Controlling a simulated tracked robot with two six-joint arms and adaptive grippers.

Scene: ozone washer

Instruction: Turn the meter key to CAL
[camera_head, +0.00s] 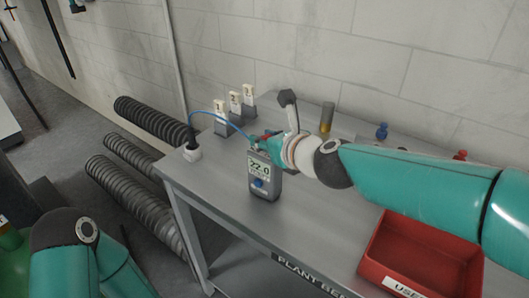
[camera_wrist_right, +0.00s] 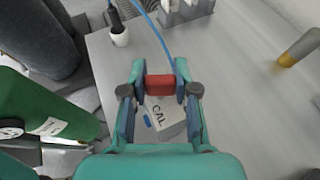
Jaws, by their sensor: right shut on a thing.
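My right gripper (camera_head: 262,138) is at the top of the meter. In the right wrist view its fingers (camera_wrist_right: 160,88) are shut on a red key (camera_wrist_right: 160,86). Beyond the key shows the meter's light top face (camera_wrist_right: 170,112), with the letters CAL and a small blue mark (camera_wrist_right: 147,118). The key's lower part and its exact angle are hidden. My left arm is at the lower left of the head view; its gripper is not seen.
A blue cable (camera_head: 222,116) runs from a white cup (camera_head: 192,154) toward the meter's top. Numbered holders (camera_head: 221,110), an amber-based cylinder (camera_head: 327,117) and small blue (camera_head: 382,131) and red (camera_head: 460,155) items stand behind. A red tray (camera_head: 418,252) sits at the front right.

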